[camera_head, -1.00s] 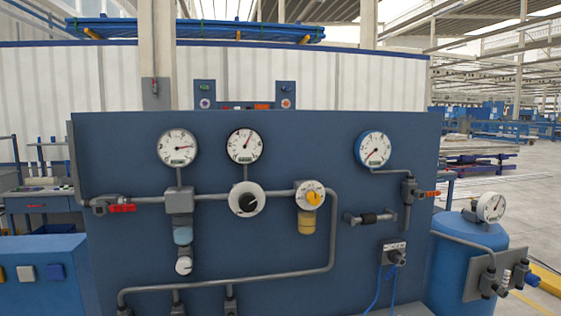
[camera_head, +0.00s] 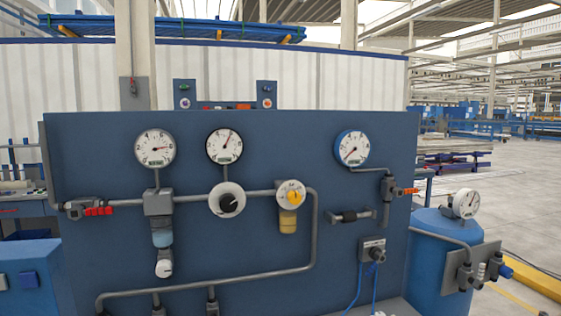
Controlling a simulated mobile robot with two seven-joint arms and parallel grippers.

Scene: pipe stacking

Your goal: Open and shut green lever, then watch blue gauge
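The blue-rimmed gauge (camera_head: 352,148) is on the upper right of the blue panel, with a white dial and a dark red needle pointing to the lower left. I see no green lever in the view. A red lever (camera_head: 98,211) lies level on the valve at the panel's left. An orange lever (camera_head: 408,191) sticks out to the right from a valve under the blue gauge. Something blue, perhaps a handle (camera_head: 506,271), is on the plate beside the tank. Neither of my grippers is in view.
The blue panel (camera_head: 110,260) also bears a grey-rimmed gauge (camera_head: 155,148), a black-rimmed gauge (camera_head: 225,146), a black knob (camera_head: 228,200), a yellow knob (camera_head: 293,197) and pipes. A blue tank (camera_head: 425,265) with a white gauge (camera_head: 466,204) stands at right. Open floor lies beyond it.

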